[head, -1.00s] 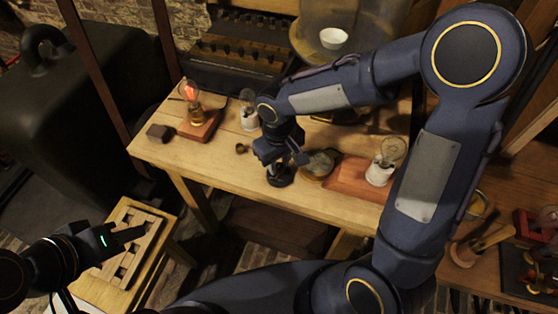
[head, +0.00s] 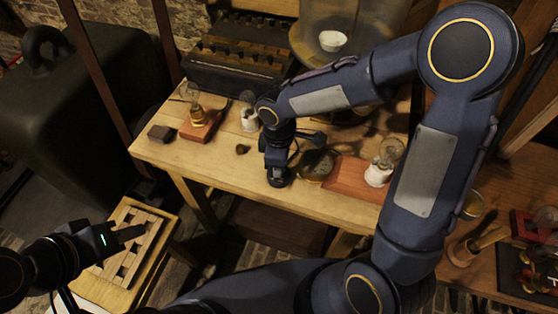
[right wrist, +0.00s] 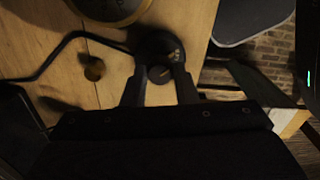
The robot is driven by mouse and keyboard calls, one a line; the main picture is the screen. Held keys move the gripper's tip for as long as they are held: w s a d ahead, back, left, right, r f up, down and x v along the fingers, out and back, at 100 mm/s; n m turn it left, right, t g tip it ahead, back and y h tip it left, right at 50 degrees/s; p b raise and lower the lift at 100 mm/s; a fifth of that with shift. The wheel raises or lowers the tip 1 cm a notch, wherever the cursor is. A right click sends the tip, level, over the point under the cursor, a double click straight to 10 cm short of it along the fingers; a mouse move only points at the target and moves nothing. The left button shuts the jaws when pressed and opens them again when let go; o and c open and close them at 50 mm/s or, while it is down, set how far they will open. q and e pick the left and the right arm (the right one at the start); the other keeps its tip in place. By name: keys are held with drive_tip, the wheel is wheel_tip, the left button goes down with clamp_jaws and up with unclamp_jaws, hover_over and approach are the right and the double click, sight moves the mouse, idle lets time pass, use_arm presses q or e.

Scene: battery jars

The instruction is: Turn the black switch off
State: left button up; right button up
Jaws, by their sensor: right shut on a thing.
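The black switch (head: 279,180) is a small round dark base near the front edge of the wooden table. In the right wrist view the switch (right wrist: 159,44) shows its round base and a knob between my fingers. My right gripper (head: 277,168) points down over it from above. In the right wrist view my right gripper (right wrist: 160,78) is shut on the switch's knob, with a finger at each side. The left bulb (head: 193,93) on its reddish wooden base looks unlit. My left gripper (head: 125,236) is at the lower left, far from the switch; its finger gap is unclear.
A bulb in a white holder (head: 249,118) stands behind the switch. A round brass-rimmed thing (head: 318,165) and a red-brown board (head: 358,180) with another bulb (head: 388,152) are to the right. A dark block (head: 161,133) and small knob (head: 242,149) lie on the left.

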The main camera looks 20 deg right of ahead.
drive_tip(key=shift+n, duration=0.4)
drive_tip(key=o, duration=1)
drive_tip(key=shift+r, duration=0.1)
wheel_tip(320, 180, up, 8)
drive_tip(key=shift+f, duration=0.2)
